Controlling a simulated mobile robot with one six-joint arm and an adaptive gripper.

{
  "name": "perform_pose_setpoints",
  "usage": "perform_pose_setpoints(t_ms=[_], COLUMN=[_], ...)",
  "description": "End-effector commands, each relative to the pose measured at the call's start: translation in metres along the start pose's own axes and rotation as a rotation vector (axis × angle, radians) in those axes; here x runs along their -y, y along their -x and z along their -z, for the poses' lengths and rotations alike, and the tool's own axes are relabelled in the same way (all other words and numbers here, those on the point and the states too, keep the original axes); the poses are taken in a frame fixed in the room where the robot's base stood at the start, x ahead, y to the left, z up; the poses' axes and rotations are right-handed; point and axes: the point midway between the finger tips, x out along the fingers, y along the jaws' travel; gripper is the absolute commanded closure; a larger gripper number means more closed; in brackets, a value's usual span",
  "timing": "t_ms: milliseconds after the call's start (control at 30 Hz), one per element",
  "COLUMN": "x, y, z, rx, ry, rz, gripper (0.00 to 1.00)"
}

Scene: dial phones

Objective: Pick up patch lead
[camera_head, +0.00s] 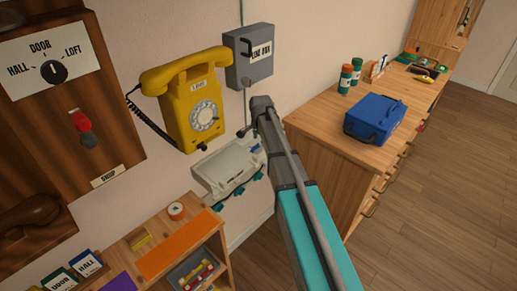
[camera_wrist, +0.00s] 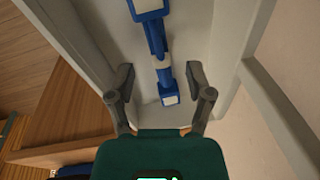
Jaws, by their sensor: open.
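A blue lead with a blocky plug at each end and a pale band round its middle, which looks like the patch lead (camera_wrist: 157,42), lies in a pale grey tray (camera_wrist: 252,60) in the wrist view. My gripper (camera_wrist: 160,80) is open, with one finger on each side of the lead's lower half. Both fingers appear apart from it. The tray also shows in the head view (camera_head: 222,168), below the yellow phone and partly behind my arm.
A yellow dial phone (camera_head: 195,100) and the grey line box (camera_head: 252,62) are on the wall above the tray. A low wooden shelf (camera_head: 155,235) stands at lower left. A wooden counter (camera_head: 325,125) at right carries a blue bag (camera_head: 375,118). The tray's raised wall is close beside my right finger.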

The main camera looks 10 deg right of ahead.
Motion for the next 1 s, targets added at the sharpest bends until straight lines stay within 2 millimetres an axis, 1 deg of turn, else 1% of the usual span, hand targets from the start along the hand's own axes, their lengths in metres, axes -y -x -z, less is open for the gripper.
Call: perform_pose_setpoints(t_ms=[33,233,900,933,1000], x=[0.000,0.000,0.000,0.000,0.000], y=[-0.008,-0.018,-0.018,-0.018,-0.018], z=[0.000,0.000,0.000,0.000,0.000], rx=[0.000,0.000,0.000,0.000,0.000], ry=[0.000,0.000,0.001,0.001,0.001], rz=[0.000,0.000,0.000,0.000,0.000], gripper=[0.33,0.33,0.33,0.35,0.48])
